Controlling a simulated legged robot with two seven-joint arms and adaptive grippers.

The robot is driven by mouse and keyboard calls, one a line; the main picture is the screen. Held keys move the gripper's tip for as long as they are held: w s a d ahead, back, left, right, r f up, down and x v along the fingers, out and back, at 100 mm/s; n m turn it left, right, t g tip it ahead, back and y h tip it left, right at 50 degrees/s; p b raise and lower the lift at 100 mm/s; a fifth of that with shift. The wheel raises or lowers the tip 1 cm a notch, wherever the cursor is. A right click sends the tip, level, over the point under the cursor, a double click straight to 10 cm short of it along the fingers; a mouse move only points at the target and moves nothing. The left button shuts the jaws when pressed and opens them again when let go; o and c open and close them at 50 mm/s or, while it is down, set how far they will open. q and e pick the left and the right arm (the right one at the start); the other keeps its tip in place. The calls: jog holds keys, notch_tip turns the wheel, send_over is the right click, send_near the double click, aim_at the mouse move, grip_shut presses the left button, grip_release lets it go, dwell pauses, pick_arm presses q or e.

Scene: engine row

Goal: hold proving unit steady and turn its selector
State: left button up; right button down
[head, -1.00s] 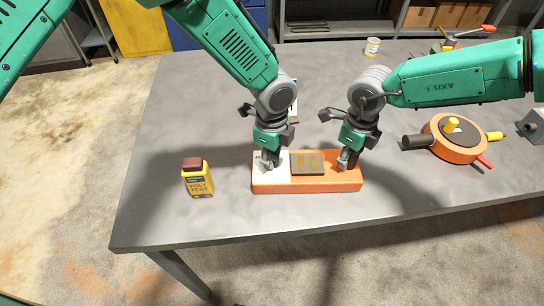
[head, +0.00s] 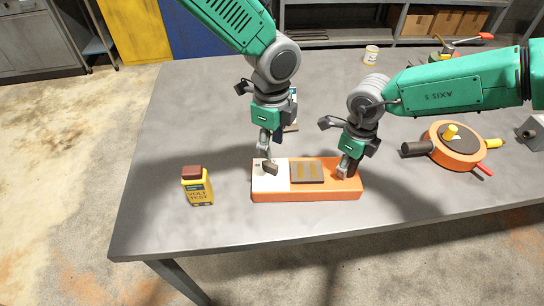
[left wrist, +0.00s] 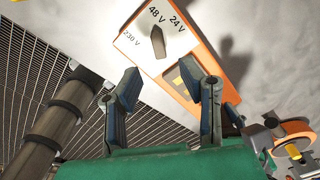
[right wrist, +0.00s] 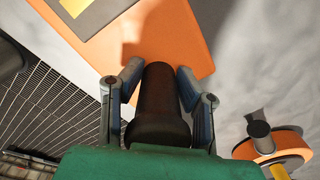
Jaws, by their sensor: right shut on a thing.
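The proving unit (head: 306,194) is an orange block lying on the table, with a white panel at its left end. A dark selector knob (head: 270,168) stands on that panel. In the left wrist view the selector (left wrist: 158,42) points closest to the 48 V mark, between 230 V and 24 V. My left gripper (head: 265,153) is just above the selector; its fingers are apart and empty in the left wrist view (left wrist: 165,88). My right gripper (head: 348,168) is shut on the dark post (right wrist: 158,95) at the unit's right end.
A yellow volt tester (head: 198,190) with a brown top stands left of the unit. An orange round device (head: 453,152) with handles lies to the right. A small can (head: 371,55) stands at the back. The table's front edge is close to the unit.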

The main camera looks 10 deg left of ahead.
aim_at(272, 165)
jog(key=shift+s+f, duration=0.1)
jog(key=shift+f, duration=0.05)
pick_arm(q)
notch_tip(272, 165, up, 4)
jog(key=shift+f, duration=0.15)
pick_arm(e)
jog(key=c, duration=1.1)
grip_release()
jog(key=shift+o, duration=0.2)
